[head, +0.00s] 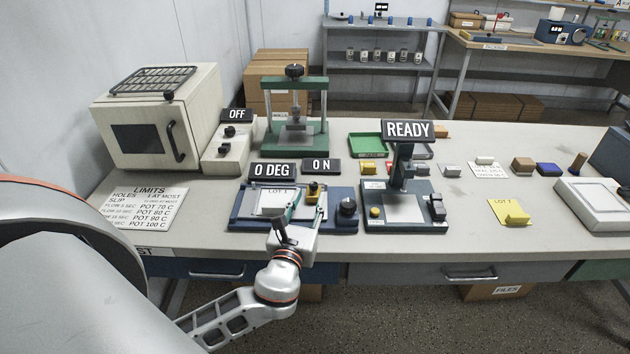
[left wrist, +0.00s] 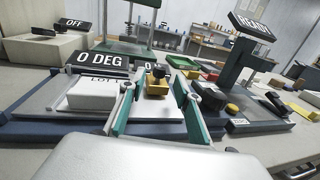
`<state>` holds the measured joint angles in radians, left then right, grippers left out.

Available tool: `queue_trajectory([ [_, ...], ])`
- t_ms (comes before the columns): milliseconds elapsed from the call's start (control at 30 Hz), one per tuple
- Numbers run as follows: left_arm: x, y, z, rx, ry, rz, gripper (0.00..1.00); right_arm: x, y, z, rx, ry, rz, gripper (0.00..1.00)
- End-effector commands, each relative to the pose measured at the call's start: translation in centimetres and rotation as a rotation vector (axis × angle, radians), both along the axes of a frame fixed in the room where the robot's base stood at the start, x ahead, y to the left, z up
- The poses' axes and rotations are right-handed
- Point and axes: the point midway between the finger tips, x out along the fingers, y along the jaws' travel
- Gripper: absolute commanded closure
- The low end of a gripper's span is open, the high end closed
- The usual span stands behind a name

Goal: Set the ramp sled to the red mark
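The ramp unit (head: 238,220) stands on the bench under signs reading "0 DEG" and "ON", its plate looking flat. The sled seems to be a small brass-yellow block with a black knob (head: 313,187); it also shows in the left wrist view (left wrist: 157,88). A white piece labelled "LOT 1" (head: 273,204) lies on the plate to its left. My left gripper (head: 309,199) reaches over the ramp's front edge. Its teal fingers are apart, one on each side of the sled as seen in the left wrist view; contact is not clear. I cannot make out a red mark. My right gripper is not in view.
A black knob (head: 347,207) sits at the ramp's right end. A dark stand under a "READY" sign (head: 408,131) is close to the right. A green press (head: 295,140) and a cream oven (head: 155,118) stand behind.

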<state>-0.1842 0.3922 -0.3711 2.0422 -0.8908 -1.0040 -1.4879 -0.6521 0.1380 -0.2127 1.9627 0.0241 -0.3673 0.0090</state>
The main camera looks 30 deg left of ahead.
Motion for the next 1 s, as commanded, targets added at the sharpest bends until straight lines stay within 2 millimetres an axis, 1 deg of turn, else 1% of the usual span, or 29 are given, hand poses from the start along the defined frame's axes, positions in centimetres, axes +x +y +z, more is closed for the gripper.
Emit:
queue_trajectory([
  [33,0.9,0.3,0.2,0.001,-0.004,0.001,0.67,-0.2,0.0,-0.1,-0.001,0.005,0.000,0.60],
  [200,3.4,1.3,0.2,0.002,-0.003,0.001,0.67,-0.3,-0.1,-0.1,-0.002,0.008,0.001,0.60],
  [400,5.4,2.0,0.2,0.001,-0.003,0.000,0.67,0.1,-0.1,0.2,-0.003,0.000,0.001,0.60],
  [533,5.9,2.2,0.1,0.000,-0.001,0.000,0.67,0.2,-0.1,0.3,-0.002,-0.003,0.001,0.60],
  [767,5.9,2.2,0.1,-0.001,-0.001,0.000,0.67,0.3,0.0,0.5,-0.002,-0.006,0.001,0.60],
  [867,5.9,2.2,0.1,-0.001,-0.001,0.000,0.91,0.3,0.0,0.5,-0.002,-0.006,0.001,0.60],
  [900,5.9,2.2,0.1,-0.001,-0.001,0.000,1.00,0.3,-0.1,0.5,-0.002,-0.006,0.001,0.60],
  [1000,5.9,2.2,0.1,-0.001,-0.001,0.000,1.00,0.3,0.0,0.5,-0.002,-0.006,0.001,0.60],
])
